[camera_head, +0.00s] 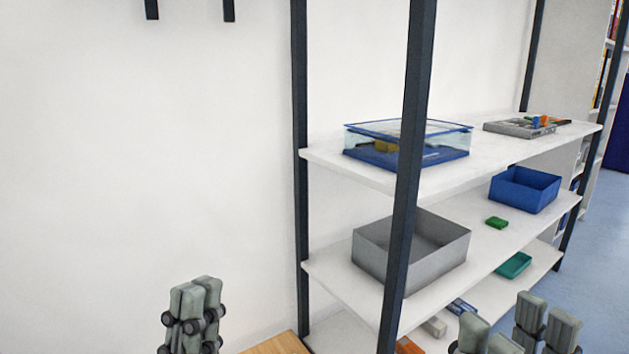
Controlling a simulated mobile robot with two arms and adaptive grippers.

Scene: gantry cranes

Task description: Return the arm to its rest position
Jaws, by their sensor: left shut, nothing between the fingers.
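My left gripper (193,312) is at the lower left, in front of the white wall. Its grey-green fingers point up and are together, with nothing between them. My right gripper (517,328) is at the bottom right edge, in front of the lower shelf area and the blue floor. Its fingers stand apart and I see nothing held between them. The lower parts of both grippers are cut off by the picture edge.
A shelf rack with dark posts (408,170) fills the right. It carries a clear blue-edged box (405,158), a grey bin (385,259), a blue bin (525,197) and a green tray (514,264). A wooden surface (278,345) shows at the bottom. Wall space at left is clear.

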